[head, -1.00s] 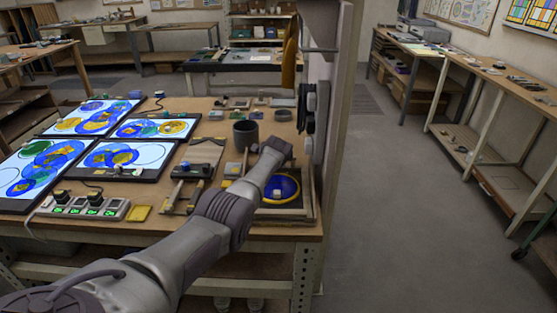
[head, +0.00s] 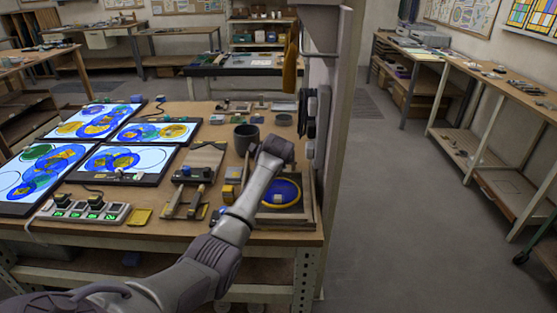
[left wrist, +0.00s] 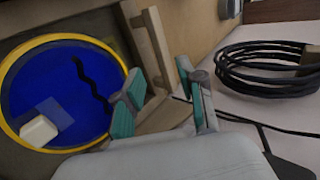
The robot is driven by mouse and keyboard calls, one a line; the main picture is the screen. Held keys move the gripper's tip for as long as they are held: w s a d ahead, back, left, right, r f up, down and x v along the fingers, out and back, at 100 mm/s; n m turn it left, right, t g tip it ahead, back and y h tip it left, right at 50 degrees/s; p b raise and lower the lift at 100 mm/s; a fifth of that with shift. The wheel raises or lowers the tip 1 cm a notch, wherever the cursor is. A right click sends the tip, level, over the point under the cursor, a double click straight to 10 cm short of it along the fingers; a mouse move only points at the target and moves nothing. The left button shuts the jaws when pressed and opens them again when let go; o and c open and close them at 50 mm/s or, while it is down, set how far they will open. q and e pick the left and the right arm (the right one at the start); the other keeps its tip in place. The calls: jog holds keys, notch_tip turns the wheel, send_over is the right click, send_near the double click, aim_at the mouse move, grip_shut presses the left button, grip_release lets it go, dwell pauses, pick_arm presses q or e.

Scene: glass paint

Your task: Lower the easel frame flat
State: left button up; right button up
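A wooden frame (head: 308,212) is at the right front corner of the workbench, around a round blue panel with a yellow rim (head: 283,190). How steeply the frame tilts is hard to tell. My left arm reaches over its left side, and its gripper is hidden behind the wrist in the head view. In the left wrist view, the teal-padded fingers of my left gripper (left wrist: 160,100) are apart beside the wooden bars of the frame (left wrist: 156,48). I see no clear grip on them. The blue panel (left wrist: 62,88) lies left of the fingers, with a white block (left wrist: 39,131) on it. My right gripper is not in view.
A dark cup (head: 246,138) stands just behind my wrist. Black coiled cable (left wrist: 268,68) is right of the fingers. A post (head: 335,150) rises along the bench's right end. Lit panels with coloured discs (head: 115,160) and a switch strip (head: 88,209) fill the left side.

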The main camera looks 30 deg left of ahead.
pick_arm(q)
jog(key=v, duration=0.4)
jog(key=shift+s+d+r, duration=0.1)
jog(key=shift+s+d, duration=0.05)
jog(key=shift+s, duration=0.05)
dwell(0.5)
